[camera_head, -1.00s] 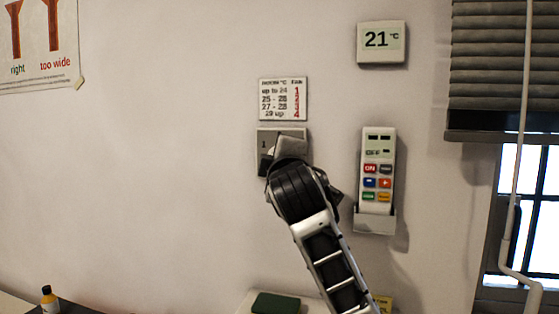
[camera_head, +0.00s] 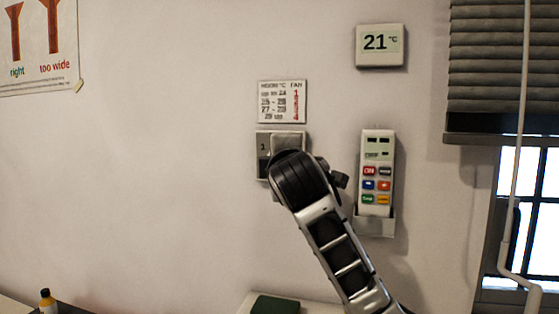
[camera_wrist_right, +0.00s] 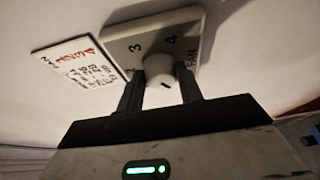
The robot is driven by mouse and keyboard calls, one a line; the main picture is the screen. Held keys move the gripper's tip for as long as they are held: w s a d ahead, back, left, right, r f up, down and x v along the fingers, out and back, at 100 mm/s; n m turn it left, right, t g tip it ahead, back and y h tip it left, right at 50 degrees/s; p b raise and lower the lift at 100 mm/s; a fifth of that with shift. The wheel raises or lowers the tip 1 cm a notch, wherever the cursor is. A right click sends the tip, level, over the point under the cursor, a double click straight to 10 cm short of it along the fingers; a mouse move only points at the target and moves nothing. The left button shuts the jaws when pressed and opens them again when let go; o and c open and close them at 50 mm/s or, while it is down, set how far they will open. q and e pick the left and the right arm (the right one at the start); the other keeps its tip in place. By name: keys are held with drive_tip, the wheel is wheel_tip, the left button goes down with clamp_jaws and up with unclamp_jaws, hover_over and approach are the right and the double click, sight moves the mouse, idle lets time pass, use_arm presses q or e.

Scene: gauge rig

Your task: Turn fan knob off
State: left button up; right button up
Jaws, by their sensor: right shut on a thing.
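The fan knob (camera_wrist_right: 161,68) is a pale round dial on a light square switch plate (camera_wrist_right: 125,48). A short dark mark shows on the knob's near face. In the head view the same plate (camera_head: 262,143) shows a 1 at its left, and my right wrist hides the knob. My left gripper is in neither view.
A room temperature and fan chart (camera_head: 282,101) hangs just above the plate. A remote (camera_head: 377,170) sits in a wall holder (camera_head: 375,225) close to the right of my arm.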

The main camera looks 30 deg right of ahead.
drive_tip(key=o, duration=1)
drive_tip(key=shift+s, duration=0.1)
drive_tip(key=v, duration=1.5)
drive_tip(key=shift+s+a, duration=0.25)
drive_tip(key=shift+s, duration=0.1)
